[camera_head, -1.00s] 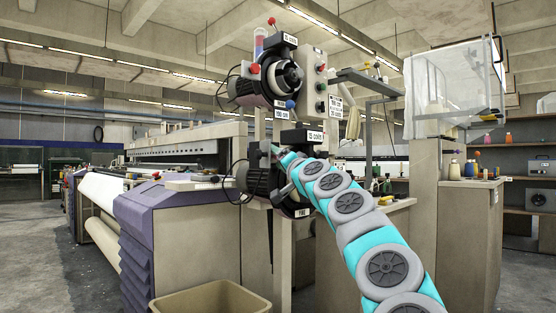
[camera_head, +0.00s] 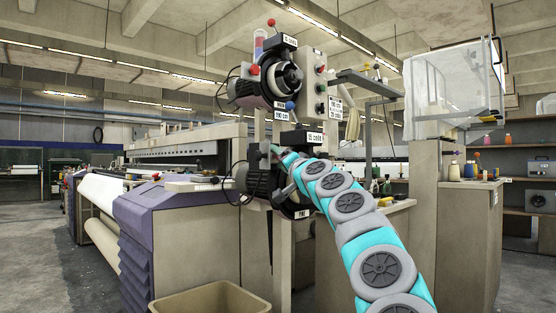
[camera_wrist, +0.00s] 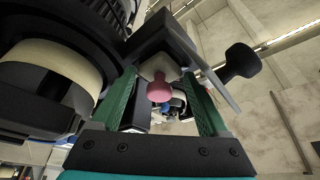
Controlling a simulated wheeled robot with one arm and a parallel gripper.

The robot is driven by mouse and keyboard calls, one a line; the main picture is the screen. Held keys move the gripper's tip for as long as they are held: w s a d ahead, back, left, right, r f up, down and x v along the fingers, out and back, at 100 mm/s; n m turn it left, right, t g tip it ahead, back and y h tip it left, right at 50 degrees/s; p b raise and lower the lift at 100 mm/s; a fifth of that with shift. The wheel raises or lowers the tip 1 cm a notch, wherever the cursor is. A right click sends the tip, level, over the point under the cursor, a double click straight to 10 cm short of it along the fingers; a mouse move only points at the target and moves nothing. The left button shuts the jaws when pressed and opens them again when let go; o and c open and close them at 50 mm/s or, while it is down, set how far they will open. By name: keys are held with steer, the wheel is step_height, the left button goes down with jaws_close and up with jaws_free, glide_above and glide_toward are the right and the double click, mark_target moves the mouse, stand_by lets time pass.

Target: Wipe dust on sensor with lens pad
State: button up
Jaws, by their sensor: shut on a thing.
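The lens pad (camera_wrist: 159,91), a pink knob with a pale pad beyond it, sits between the green-lined fingers of my gripper (camera_wrist: 160,76) in the wrist view. My gripper is shut on it. The pale pad is up against or close to a black bracket (camera_wrist: 165,35) on the lower yarn feeder; I cannot tell if they touch. The sensor and any dust on it cannot be made out. In the head view my arm reaches to the lower feeder (camera_head: 262,180), and the gripper is mostly hidden there.
The upper feeder (camera_head: 268,80) is right above, with a switch box (camera_head: 314,85) beside it. A black knob (camera_wrist: 241,62) stands out right of my fingers, and the feeder's drum (camera_wrist: 50,75) is close on the left. A beige bin (camera_head: 210,299) stands below.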

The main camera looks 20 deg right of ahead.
steer(key=s+d+b, duration=0.2)
steer(key=s, duration=0.3)
steer(key=shift+s, duration=0.35)
stand_by(0.3)
steer(key=s, duration=0.1)
steer(key=s+d+b, duration=0.1)
steer(key=shift+s, duration=0.35)
stand_by(0.5)
steer(key=w+a+p, duration=0.1)
steer(key=w+a, duration=0.1)
steer(key=w, duration=0.4)
steer(key=shift+a+p, duration=0.25)
steer(key=shift+p, duration=0.05)
steer(key=shift+w+a+f, duration=0.1)
steer(key=shift+w+a, duration=0.15)
steer(key=shift+w, duration=0.75)
stand_by(0.7)
